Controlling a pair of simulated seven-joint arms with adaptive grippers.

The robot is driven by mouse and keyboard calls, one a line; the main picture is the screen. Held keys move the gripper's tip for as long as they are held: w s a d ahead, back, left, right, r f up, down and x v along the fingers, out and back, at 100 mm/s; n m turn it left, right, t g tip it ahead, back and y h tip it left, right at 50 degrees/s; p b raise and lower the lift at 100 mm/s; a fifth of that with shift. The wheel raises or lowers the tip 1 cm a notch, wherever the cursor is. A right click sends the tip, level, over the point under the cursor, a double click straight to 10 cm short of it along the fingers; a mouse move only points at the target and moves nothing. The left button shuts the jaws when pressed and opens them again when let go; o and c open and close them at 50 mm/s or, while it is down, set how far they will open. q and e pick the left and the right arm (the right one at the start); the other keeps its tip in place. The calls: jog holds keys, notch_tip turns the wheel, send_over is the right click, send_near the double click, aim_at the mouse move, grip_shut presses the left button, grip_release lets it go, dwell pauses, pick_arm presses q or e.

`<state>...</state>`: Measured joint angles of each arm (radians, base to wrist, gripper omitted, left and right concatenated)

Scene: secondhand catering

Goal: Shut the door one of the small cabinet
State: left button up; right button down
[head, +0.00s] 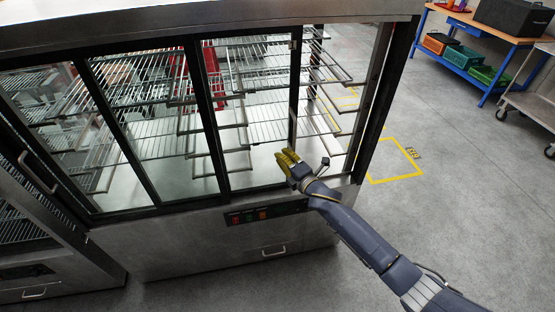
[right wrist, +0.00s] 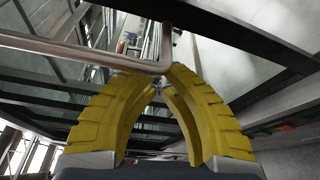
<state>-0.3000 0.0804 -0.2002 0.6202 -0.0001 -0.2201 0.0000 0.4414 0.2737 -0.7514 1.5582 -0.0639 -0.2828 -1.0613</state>
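The cabinet (head: 205,214) is a steel case with dark-framed glass front panels and wire shelves inside. A dark upright frame (head: 295,85) stands between the panels on its right side. I cannot tell which panel is door one or how far it is open. No grip around the bar shows. My left gripper is out of view.
A second steel unit (head: 50,270) with a drawer handle stands at the lower left. A blue-framed workbench (head: 470,45) with coloured crates and a trolley (head: 533,100) are at the upper right. Grey floor (head: 470,190) with a yellow marking (head: 398,178) lies clear to the right.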

jog(key=shift+d, duration=0.25)
